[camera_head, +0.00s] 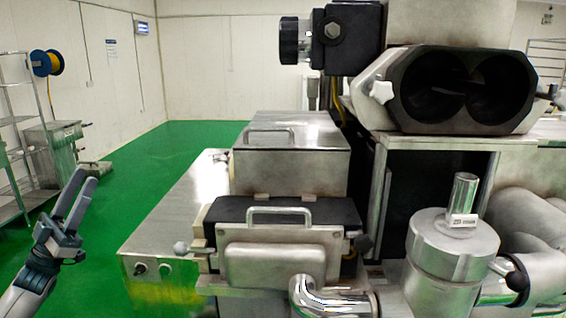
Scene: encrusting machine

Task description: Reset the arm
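My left gripper (82,190) is at the left side of the head view, its arm coming in from the lower left. Its two long grey fingers point up and to the right with a gap between them, and nothing is held. It is in front of the green floor, apart from the machine. My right gripper is not in the picture. The encrusting machine (295,170) fills the middle and right, with metal boxes, handles and a dark double-barrel opening (465,88) at the upper right.
A metal cylinder (450,250) and curved pipe (325,300) stand at the machine's front right. A metal shelf rack (18,150) and a metal cabinet (55,150) stand at far left. Green floor (165,150) is open between them and the machine.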

